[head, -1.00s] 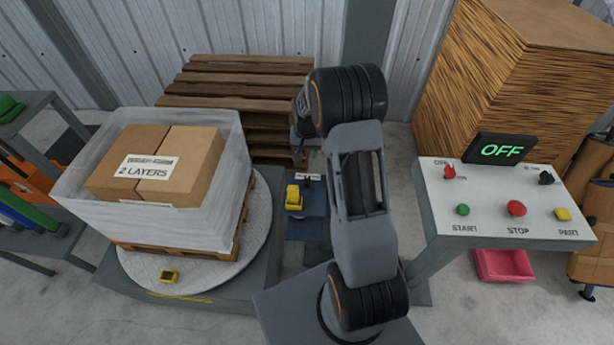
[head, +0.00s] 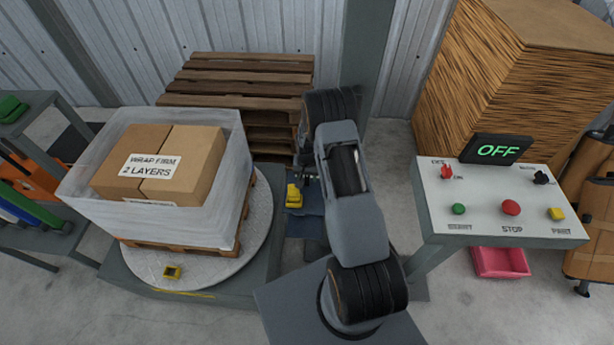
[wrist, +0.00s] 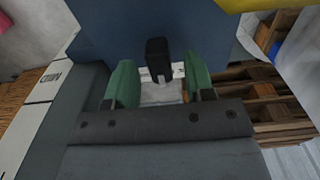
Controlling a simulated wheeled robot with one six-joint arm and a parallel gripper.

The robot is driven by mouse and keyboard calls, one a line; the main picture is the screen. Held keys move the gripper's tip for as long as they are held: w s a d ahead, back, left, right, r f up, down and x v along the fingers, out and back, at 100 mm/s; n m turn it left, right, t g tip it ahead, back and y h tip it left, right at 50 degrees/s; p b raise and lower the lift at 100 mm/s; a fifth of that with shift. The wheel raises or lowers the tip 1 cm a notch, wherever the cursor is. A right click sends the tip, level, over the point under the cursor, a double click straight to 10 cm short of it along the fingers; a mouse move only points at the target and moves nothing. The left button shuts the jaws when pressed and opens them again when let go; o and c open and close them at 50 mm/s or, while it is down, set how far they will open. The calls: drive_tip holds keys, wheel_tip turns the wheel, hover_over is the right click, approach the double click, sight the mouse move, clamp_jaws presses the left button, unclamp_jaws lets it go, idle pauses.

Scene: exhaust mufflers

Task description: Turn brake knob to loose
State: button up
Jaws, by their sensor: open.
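A black knob (wrist: 158,58) with a pale pointer mark on its near side stands on a blue housing (wrist: 150,22) in the wrist view. A white label plate (wrist: 165,92) lies below it. My gripper (wrist: 158,66) is open, with one green finger on each side of the knob and a gap on both sides. I cannot tell how deep the fingers reach along it. In the head view, the blue unit (head: 303,224) with a yellow block (head: 294,195) stands left of my arm. My arm hides the gripper there, and I cannot make out the knob.
A wrapped pallet load (head: 150,180) stands on a round turntable (head: 200,278) at left. Stacked wooden pallets (head: 240,75) are behind. A control panel (head: 480,210) with coloured buttons and a display (head: 497,149) reading OFF stands at right, above a pink bin (head: 500,263).

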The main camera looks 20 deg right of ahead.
drive_tip(key=shift+f, duration=0.25)
clamp_jaws()
idle(0.4)
